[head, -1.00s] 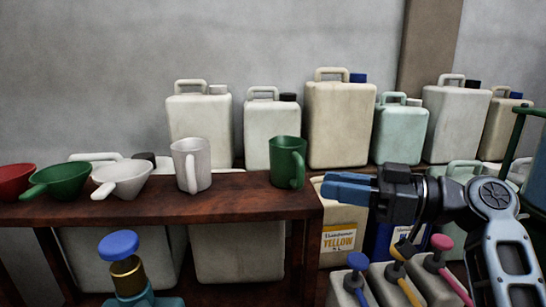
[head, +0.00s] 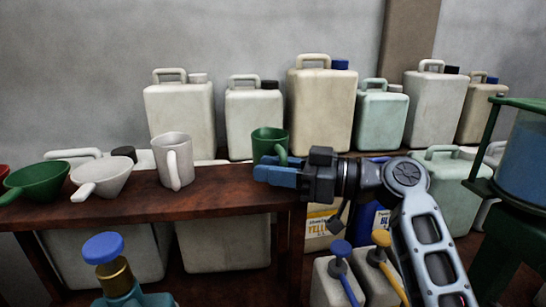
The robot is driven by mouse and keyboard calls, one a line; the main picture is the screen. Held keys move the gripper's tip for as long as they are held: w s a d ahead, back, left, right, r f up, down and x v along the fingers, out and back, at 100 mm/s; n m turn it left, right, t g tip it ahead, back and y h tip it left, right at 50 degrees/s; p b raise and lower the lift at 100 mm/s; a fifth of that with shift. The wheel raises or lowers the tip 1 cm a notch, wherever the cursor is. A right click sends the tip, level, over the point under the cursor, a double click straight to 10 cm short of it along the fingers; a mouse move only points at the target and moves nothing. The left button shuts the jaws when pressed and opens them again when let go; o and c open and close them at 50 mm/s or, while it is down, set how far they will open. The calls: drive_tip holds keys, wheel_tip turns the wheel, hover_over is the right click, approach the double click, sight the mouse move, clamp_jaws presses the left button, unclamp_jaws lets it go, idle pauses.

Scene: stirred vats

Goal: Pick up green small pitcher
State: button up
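The green small pitcher (head: 268,142) stands upright near the right end of the brown wooden shelf, its handle toward the camera. My gripper (head: 275,172) reaches in from the right at the pitcher's height. Its blue near finger crosses in front of the pitcher's lower part and hides its base. A bit of the far finger shows behind, near the handle, and the two fingers look spread apart. Whether either finger touches the pitcher cannot be told.
A white pitcher (head: 174,160) stands left of the green one, then a white funnel (head: 103,175) and a green funnel (head: 38,181). Several jerrycans line the wall behind. A vat with green frame (head: 522,150) is at right.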

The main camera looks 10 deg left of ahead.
drive_tip(key=shift+c, duration=0.2)
clamp_jaws()
drive_tip(key=shift+r, duration=0.2)
